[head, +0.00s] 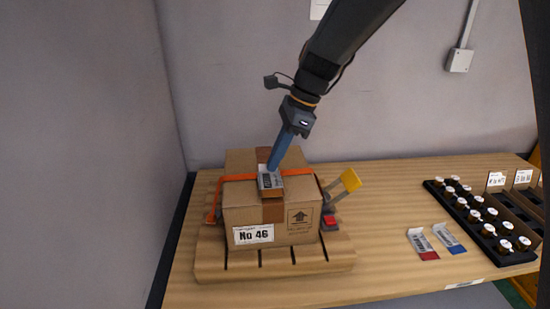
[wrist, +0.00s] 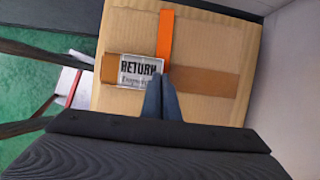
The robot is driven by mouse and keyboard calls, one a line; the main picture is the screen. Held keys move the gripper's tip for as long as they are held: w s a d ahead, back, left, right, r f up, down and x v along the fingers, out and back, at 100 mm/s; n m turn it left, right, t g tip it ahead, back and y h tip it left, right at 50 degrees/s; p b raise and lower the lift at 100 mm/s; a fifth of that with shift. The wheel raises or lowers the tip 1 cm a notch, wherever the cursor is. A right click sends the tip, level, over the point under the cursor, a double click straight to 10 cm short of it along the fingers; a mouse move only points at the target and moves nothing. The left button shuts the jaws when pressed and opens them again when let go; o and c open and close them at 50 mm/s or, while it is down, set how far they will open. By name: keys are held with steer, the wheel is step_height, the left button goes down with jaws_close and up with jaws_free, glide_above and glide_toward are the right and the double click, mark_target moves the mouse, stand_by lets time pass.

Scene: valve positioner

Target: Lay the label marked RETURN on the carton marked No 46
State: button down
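The carton marked No 46 (head: 240,215) sits on a slatted wooden board, its number label on the front face. The white RETURN label (head: 268,181) is over the carton's top, along the brown tape; its print reads RETURN in the wrist view (wrist: 137,70). My gripper (head: 272,167) points down at the carton top. Its blue fingers (wrist: 158,82) are together at one edge of the RETURN label, appearing shut on it. Whether the label rests fully flat on the carton I cannot tell. The fingers hide part of the orange strap (wrist: 165,35).
A yellow-ended lever (head: 350,181) and a red part (head: 330,221) stand right of the carton. Two more labels, red-edged (head: 422,243) and blue-edged (head: 449,238), lie on the wooden bench (head: 385,205). A black tray (head: 485,228) of several capped pieces is at right.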

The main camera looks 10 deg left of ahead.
steer(key=shift+f+p, duration=0.45)
steer(key=shift+p, duration=0.55)
stand_by(1.4)
steer(key=c, duration=2)
jaws_free()
steer(key=s+b+v, duration=0.1)
steer(key=b+v, duration=0.1)
steer(key=v, duration=0.5)
steer(key=s+d+f+n+t+h, duration=0.1)
steer(key=s+d+f+n, duration=0.35)
steer(key=d, duration=0.35)
steer(key=s+d+f+n+t+h, duration=0.2)
steer(key=s+d+f+n, duration=0.25)
steer(key=d, duration=0.45)
steer(key=s+d+f+n+t+h, duration=0.1)
steer(key=s+d+f+n, duration=0.2)
steer(key=d+f+n, duration=0.35)
steer(key=shift+m+g, duration=0.25)
steer(key=shift+g, duration=0.45)
steer(key=f+b, duration=0.1)
steer(key=s+d+f+b, duration=0.1)
steer(key=b, duration=0.1)
steer(key=s+f+b, duration=0.1)
steer(key=shift+d+f, duration=0.4)
